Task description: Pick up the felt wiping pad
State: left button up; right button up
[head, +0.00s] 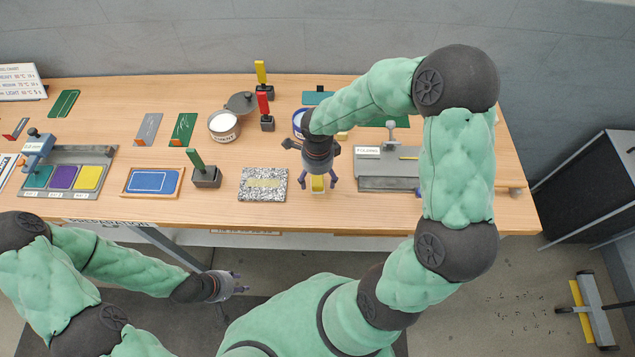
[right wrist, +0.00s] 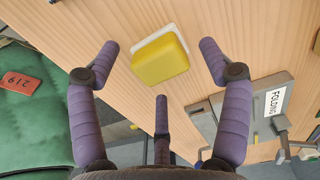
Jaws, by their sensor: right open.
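The felt wiping pad (head: 317,184) is a small yellow block with a white layer under it, lying near the front edge of the wooden table. In the right wrist view, the pad (right wrist: 160,58) lies between the spread purple fingers, with bare wood around it. My right gripper (head: 319,187) is open and points down over the pad. Its fingers (right wrist: 160,75) are apart from the pad's sides, and nothing is held. My left gripper (head: 238,283) is off the front of the table, low, with its fingers apart and empty.
A grey folding fixture (head: 385,182) stands right of the pad. A speckled slab (head: 246,190) lies to its left, beside a green-handled stamp (head: 206,176). Behind are a cement tin (head: 224,128) and a red-handled tool (head: 265,112). The table's front edge is close.

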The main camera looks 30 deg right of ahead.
jog(key=shift+f, duration=0.85)
jog(key=c, duration=1.4)
jog(key=shift+r, duration=0.15)
jog(key=shift+w+r, duration=0.1)
jog(key=shift+r, duration=0.45)
jog(key=s+a+r, duration=0.2)
jog(key=s+r, duration=0.2)
jog(key=s+a+r+p, duration=0.1)
jog(key=s+a+r, duration=0.2)
jog(key=s, duration=0.1)
jog(key=s+a+r+p, duration=0.1)
jog(key=s+a+r, duration=0.1)
jog(key=s+r, duration=0.2)
jog(key=shift+a+r, duration=0.15)
jog(key=shift+r, duration=0.2)
